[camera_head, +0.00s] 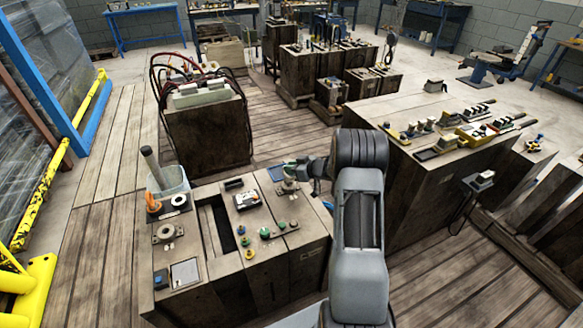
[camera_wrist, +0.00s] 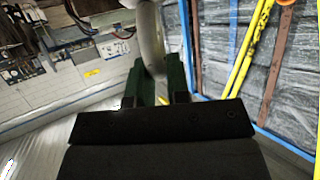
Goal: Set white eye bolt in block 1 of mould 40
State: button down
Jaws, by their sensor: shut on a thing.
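My gripper (camera_wrist: 160,82) is shut on a pale, curved piece (camera_wrist: 151,42), which looks like part of the white eye bolt. It is between the green fingers in the wrist view, and its lower end is hidden. In the head view my gripper (camera_head: 302,168) is at the back right of the near mould block (camera_head: 225,262), partly hidden by my arm. A small grey round fitting (camera_head: 288,187) is just below it on the block's top. I cannot tell whether the held piece touches it. No mould or block number is readable.
The near block's top bears a tub (camera_head: 168,185) with a dark handle in it, a grey ring fitting (camera_head: 167,233), a long open slot (camera_head: 217,228) and several small coloured knobs. A larger block (camera_head: 420,190) stands to the right. Wooden floor is free at left.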

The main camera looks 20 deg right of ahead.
jog(key=shift+f, duration=0.4)
dwell(0.9)
jog(key=c, duration=1)
grip_release()
jog(key=shift+f, duration=0.1)
jog(key=p+v, duration=0.1)
jog(key=v, duration=1.3)
